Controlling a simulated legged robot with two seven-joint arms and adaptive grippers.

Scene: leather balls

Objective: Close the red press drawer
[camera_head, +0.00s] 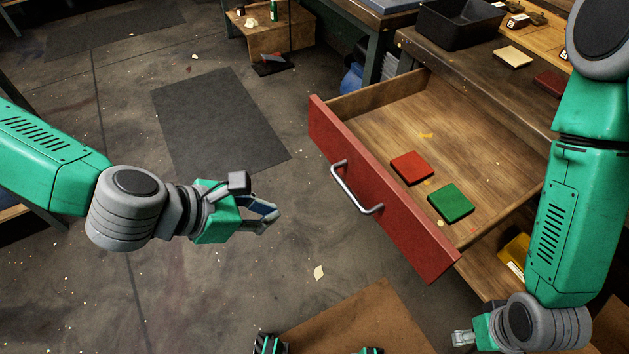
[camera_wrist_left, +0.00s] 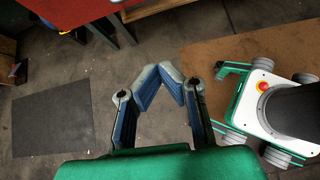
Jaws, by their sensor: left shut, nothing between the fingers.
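The red press drawer (camera_head: 425,232) is pulled open from the wooden bench in the head view. Its red front has a metal bar handle (camera_head: 356,190) facing left. A red square (camera_head: 412,168) and a green square (camera_head: 451,203) lie flat inside. My left gripper (camera_head: 272,216) is shut and empty, left of the drawer front and apart from the handle. Its fingertips meet in the left wrist view (camera_wrist_left: 171,75). My right gripper (camera_head: 464,338) is low at the bottom right, partly hidden by its wrist; its jaw state is unclear.
A black bin (camera_head: 458,22) stands on the bench top (camera_head: 480,75) behind the drawer. A yellow object (camera_head: 514,253) lies below the drawer at right. A dark mat (camera_head: 220,120) and open floor lie left of the drawer. A brown board (camera_head: 365,325) lies at the bottom.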

